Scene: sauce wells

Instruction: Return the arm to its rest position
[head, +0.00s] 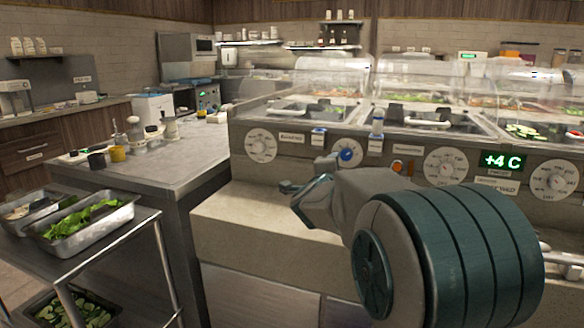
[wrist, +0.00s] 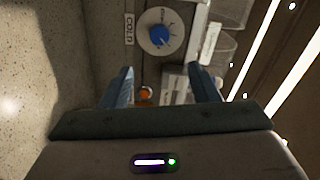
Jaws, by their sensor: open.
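My gripper (wrist: 158,82) is open and empty in the wrist view, with its two fingers spread apart. In the head view my gripper (head: 300,192) is partly hidden by my own arm and sits in front of the counter's control panel, above the pale ledge. A blue-centred dial (wrist: 160,35) lies beyond the fingertips in the wrist view; a blue knob (head: 348,155) also shows on the panel in the head view. A small orange round spot (wrist: 147,93) shows between the fingers. I cannot tell whether the gripper touches the panel.
The sauce-well counter (head: 262,183) with clear covers stands ahead, with several dials and a green "+4 C" display (head: 502,161). A pale ledge (head: 235,225) juts out below. A metal worktable (head: 185,165) and a cart with a salad tray (head: 62,232) stand at left.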

